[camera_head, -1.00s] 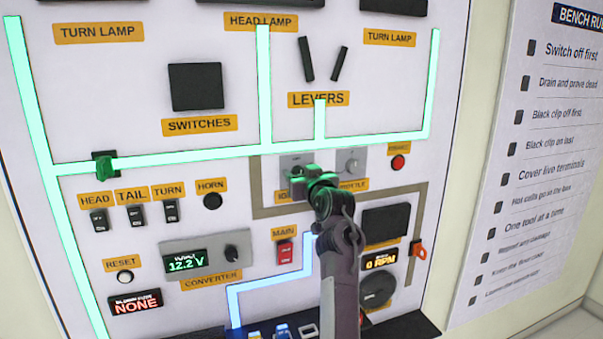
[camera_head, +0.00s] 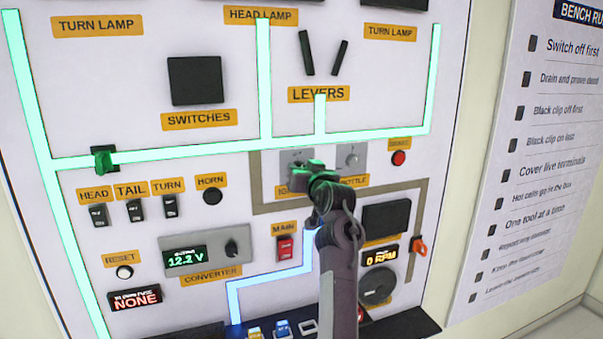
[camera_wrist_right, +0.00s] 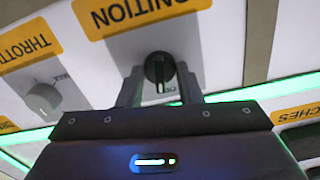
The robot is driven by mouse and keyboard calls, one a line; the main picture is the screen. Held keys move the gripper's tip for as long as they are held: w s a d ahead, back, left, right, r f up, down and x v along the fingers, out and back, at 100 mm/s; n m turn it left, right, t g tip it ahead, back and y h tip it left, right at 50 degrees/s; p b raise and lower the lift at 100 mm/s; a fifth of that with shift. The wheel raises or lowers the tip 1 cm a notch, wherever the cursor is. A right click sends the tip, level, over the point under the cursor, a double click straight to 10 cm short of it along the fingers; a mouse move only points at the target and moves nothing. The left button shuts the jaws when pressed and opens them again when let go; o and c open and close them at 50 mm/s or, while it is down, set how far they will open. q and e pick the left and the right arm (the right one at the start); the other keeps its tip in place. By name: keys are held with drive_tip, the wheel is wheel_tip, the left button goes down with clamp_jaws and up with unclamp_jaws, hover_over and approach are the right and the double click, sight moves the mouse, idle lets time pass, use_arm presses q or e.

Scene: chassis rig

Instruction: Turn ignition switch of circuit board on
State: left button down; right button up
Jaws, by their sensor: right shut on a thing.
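The ignition switch (camera_wrist_right: 159,70) is a black round knob with a white mark, on a grey plate under the yellow IGNITION label (camera_wrist_right: 130,15) in the right wrist view. The mark points toward the bottom of that picture. My right gripper (camera_wrist_right: 158,82) has one finger on each side of the knob and is shut on it. In the head view my right gripper (camera_head: 300,172) covers the knob and part of its label; only the upper part of the grey plate (camera_head: 296,155) shows. My left gripper is not in view.
The throttle knob (camera_head: 351,160) sits close on the right, with a red button (camera_head: 398,158) beyond it. A red MAIN switch (camera_head: 285,248) is below. The converter display (camera_head: 186,258) reads 12.2 V, and the RPM display (camera_head: 381,257) reads 0.

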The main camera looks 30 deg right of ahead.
drive_tip(key=shift+d+f+m+b, duration=0.1)
drive_tip(key=shift+m+b, duration=1.1)
drive_tip(key=shift+m, duration=1.25)
drive_tip(key=shift+d+f+m+b, duration=0.1)
drive_tip(key=shift+m+b, duration=1.05)
drive_tip(key=shift+m, duration=1.3)
drive_tip(key=o, duration=1)
drive_tip(key=shift+r, duration=0.1)
drive_tip(key=shift+c, duration=0.2)
drive_tip(key=shift+s, duration=0.1)
